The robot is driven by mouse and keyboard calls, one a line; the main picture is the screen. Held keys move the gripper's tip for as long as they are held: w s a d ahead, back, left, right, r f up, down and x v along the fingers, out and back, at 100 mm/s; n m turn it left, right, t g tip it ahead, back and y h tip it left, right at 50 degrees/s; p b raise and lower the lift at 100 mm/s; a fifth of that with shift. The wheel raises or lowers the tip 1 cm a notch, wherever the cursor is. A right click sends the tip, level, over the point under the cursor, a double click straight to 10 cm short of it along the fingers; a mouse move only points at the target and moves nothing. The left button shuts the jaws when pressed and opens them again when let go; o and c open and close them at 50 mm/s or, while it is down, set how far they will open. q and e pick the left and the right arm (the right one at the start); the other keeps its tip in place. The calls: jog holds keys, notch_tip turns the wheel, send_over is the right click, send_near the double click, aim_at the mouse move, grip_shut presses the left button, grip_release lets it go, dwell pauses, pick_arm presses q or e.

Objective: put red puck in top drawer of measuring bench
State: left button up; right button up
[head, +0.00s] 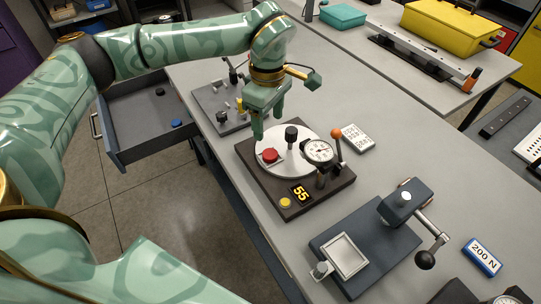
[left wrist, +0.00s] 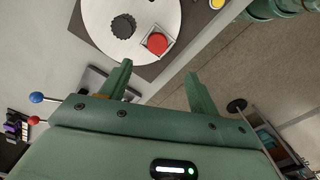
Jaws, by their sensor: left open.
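The red puck (head: 270,155) sits on a small square seat on the white round disc (head: 297,163) of the dark measuring device. It also shows in the left wrist view (left wrist: 157,43). My left gripper (head: 269,127) is open and empty above the puck side of the disc. In the left wrist view the open fingers (left wrist: 160,88) point toward the bench edge, with the puck just beyond them. The open drawer (head: 117,138) of the bench is at the left, with a blue puck (head: 177,124) and a black puck (head: 160,92) inside. My right gripper is out of view.
A black knob (head: 291,133), a dial gauge (head: 319,151) and an orange-tipped lever (head: 337,134) stand close to the puck. A grey plate with small parts (head: 218,112) is behind. A press-like fixture (head: 367,241) and a blue 200 N block (head: 482,257) are nearer.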

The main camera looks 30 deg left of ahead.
pick_arm(q)
send_over(269, 155)
notch_tip(269, 155, down, 6)
jog(key=shift+r+b, duration=0.1)
jog(key=shift+b, duration=0.3)
jog(key=f, duration=0.1)
jog(key=f+b, duration=0.1)
jog(key=f, duration=0.3)
jog(key=shift+w+f, duration=0.1)
jog(key=shift+w, duration=0.2)
jog(key=shift+s, duration=0.2)
jog(key=shift+f, duration=0.1)
jog(key=c, duration=1.1)
